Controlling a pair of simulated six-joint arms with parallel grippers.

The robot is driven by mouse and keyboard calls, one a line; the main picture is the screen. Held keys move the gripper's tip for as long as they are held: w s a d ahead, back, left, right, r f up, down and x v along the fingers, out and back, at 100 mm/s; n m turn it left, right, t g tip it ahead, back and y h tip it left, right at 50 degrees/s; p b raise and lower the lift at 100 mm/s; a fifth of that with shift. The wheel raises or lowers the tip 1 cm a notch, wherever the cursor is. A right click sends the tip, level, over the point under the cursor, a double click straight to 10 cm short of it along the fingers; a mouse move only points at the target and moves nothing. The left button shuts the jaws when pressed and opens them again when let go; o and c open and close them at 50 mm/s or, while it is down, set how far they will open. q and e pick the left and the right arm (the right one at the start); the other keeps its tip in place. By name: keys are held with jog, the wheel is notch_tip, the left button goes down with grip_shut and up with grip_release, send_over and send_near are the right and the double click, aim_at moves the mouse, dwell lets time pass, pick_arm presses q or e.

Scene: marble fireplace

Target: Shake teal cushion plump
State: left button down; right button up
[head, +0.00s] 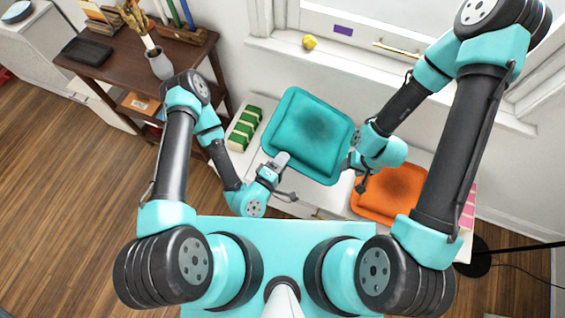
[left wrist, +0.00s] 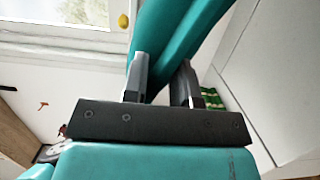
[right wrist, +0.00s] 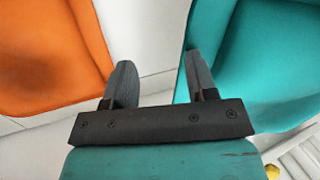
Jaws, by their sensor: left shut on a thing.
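The teal cushion (head: 313,135) is held up, tilted, over the white bench, with its broad face showing in the head view. My left gripper (head: 282,177) is shut on its lower left edge. In the left wrist view, the cushion (left wrist: 178,30) runs between the fingers of that gripper (left wrist: 161,80). My right gripper (head: 355,173) is beside the cushion's lower right edge. In the right wrist view its fingers (right wrist: 159,65) are apart with only pale background between them. One finger overlaps the cushion's edge (right wrist: 250,60) there; I cannot tell whether they touch.
An orange cushion (head: 388,192) lies on the white bench, close to my right gripper. Green-and-white items (head: 243,130) are at the bench's left, pink ones (head: 467,212) at its right. A windowsill (head: 385,77) with a yellow object (head: 309,42) runs behind. A wooden desk (head: 130,75) stands left.

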pick_arm(q)
jog(key=shift+s+r, duration=0.25)
notch_tip(320, 180, down, 7)
jog(key=shift+f, duration=0.1)
notch_tip(320, 180, up, 7)
jog(key=shift+r, duration=0.1)
dwell(0.3)
notch_tip(320, 180, down, 7)
dwell(0.4)
